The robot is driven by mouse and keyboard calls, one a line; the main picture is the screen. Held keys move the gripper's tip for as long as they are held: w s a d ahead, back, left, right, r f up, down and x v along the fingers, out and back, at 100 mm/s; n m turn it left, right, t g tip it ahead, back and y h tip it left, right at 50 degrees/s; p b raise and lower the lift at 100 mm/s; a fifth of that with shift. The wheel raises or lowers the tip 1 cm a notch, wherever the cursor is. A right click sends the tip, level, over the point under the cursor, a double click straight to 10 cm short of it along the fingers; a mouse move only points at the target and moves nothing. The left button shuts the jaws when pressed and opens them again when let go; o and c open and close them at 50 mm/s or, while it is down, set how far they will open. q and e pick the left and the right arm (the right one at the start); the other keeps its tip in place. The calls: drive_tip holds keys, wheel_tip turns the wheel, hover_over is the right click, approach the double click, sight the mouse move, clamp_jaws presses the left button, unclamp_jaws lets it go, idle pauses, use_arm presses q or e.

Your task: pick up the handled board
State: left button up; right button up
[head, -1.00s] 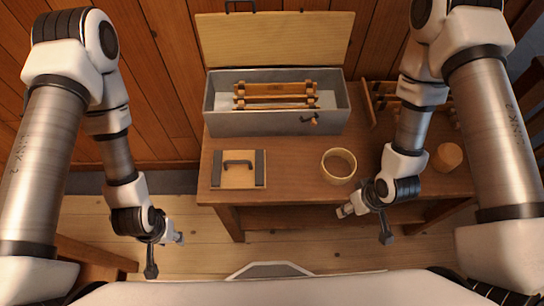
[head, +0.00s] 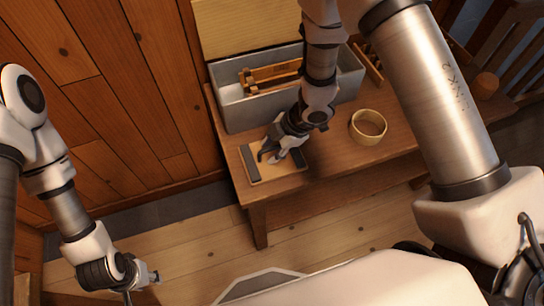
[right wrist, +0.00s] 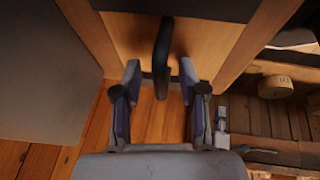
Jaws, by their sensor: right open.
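The handled board (head: 268,174), pale wood with a dark strip along each of two ends, lies on the table's left end. My right gripper (head: 270,156) is over it in the head view and hides the handle and part of the top. In the right wrist view the dark handle (right wrist: 163,48) lies between the lines of my right gripper's two open fingers (right wrist: 159,72). I cannot tell how far the fingers are above the board. My left gripper (head: 154,277) is at the lower left, away from the table, and its jaws are too small to read.
A grey open box (head: 232,104) with wooden racks (head: 274,72) inside stands just behind the board. A round wooden bowl (head: 367,126) stands to the right on the table (head: 340,163). A wood-panelled wall (head: 120,80) rises on the left.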

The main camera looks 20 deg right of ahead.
drive_tip(key=shift+a, duration=0.1)
clamp_jaws()
drive_tip(key=shift+r, duration=0.1)
